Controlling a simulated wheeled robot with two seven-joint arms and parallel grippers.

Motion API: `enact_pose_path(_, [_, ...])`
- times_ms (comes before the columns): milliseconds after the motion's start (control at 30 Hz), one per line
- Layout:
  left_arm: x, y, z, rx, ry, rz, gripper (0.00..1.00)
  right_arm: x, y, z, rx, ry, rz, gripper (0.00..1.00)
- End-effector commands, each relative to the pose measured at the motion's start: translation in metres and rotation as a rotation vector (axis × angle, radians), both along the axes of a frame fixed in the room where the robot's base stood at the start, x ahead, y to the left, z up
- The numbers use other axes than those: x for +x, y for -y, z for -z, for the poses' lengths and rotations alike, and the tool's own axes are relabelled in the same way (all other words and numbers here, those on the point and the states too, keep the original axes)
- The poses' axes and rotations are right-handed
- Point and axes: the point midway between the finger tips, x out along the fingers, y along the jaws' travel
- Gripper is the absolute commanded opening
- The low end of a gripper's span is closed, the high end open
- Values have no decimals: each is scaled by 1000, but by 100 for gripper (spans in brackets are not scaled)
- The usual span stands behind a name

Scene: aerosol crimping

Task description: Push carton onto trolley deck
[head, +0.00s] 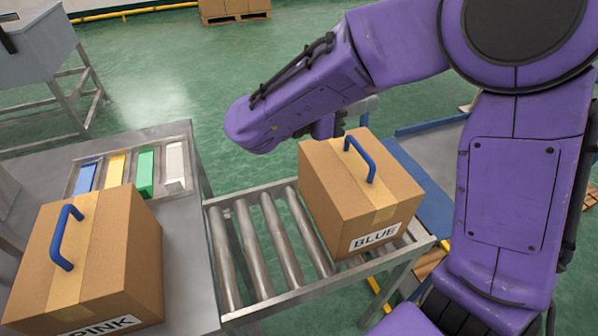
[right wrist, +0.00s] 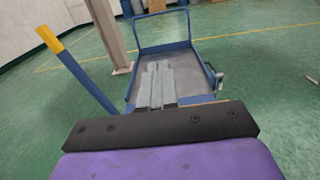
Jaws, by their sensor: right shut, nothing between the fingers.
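A brown carton (head: 350,195) labelled BLUE, with a blue handle on top, stands upright at the right end of the roller conveyor (head: 262,305). The trolley (head: 432,155), with a grey deck and blue edge, is just beyond it to the right. It also shows ahead in the right wrist view, with its deck (right wrist: 192,72) and blue push handle. My right gripper (head: 342,122) is behind the carton's far top edge, its tips partly hidden. In the right wrist view its fingers (right wrist: 155,85) are shut and empty, pointing toward the trolley. I cannot tell whether it touches the carton. My left gripper is out of view.
A second carton (head: 90,255) labelled PINK stands on the grey table (head: 185,230) at left. A tray there holds blue, yellow, green and white pieces (head: 146,172). A blue post with a yellow top (right wrist: 75,68) stands left in the right wrist view.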

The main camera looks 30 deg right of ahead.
Motion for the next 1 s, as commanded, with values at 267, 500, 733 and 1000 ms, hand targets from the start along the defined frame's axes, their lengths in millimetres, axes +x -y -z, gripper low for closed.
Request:
enact_pose_path(267, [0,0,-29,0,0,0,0,16,-61,-5,-3,-2,-6,0])
enact_pose_path(500, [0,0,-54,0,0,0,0,28,-113,-6,-3,-1,-6,0])
enact_pose_path(733, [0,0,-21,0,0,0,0,30,-123,49,1,-4,-3,0])
enact_pose_path(1000, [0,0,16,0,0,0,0,30,-122,109,1,-2,-3,0])
